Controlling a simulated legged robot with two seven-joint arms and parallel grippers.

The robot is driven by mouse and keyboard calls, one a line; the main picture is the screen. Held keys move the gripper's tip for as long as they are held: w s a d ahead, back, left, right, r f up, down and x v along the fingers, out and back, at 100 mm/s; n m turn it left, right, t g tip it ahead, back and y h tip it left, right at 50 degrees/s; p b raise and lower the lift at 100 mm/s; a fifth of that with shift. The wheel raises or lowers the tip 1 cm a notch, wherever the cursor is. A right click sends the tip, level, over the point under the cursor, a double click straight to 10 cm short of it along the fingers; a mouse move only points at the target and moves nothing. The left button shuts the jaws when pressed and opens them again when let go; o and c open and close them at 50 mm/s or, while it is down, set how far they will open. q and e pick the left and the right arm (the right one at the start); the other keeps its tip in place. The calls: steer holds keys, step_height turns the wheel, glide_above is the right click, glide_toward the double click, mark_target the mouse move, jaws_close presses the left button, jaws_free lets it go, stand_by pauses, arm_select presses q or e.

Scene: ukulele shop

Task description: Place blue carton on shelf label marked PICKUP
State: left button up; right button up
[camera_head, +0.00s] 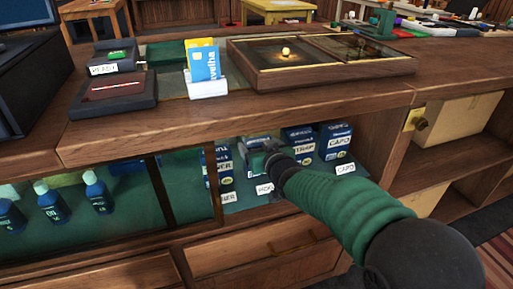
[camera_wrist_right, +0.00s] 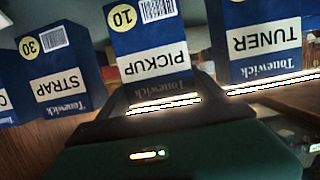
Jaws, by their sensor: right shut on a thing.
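My right gripper (camera_head: 258,156) reaches into the open shelf under the counter. In the right wrist view it is shut on a blue carton marked PICKUP (camera_wrist_right: 152,48), with one finger on each side; that view is upside down. In the head view the gripper and arm mostly hide this carton. The white shelf label (camera_head: 265,188) below the gripper is partly covered by my arm; its visible letters fit PICKUP. I cannot tell whether the carton touches the shelf. My left gripper is out of view.
Blue TUNER cartons (camera_head: 222,168) stand left of the gripper, and STRAP (camera_head: 303,148) and CAPO (camera_head: 337,142) cartons stand right. A TUNER carton (camera_wrist_right: 262,40) and STRAP carton (camera_wrist_right: 58,70) flank the held one closely. The wooden counter (camera_head: 180,126) overhangs the shelf.

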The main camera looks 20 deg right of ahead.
steer(key=o, duration=1.3)
steer(key=shift+d, duration=0.1)
steer(key=o, duration=0.4)
steer(key=shift+d+f, duration=0.1)
steer(key=shift+d, duration=0.1)
steer(key=shift+c, duration=0.2)
steer(key=shift+a, duration=0.1)
steer(key=shift+s+r, duration=0.25)
steer(key=shift+r, duration=0.05)
steer(key=p+v, duration=0.4)
steer(key=v, duration=0.7)
steer(key=shift+s, duration=0.3)
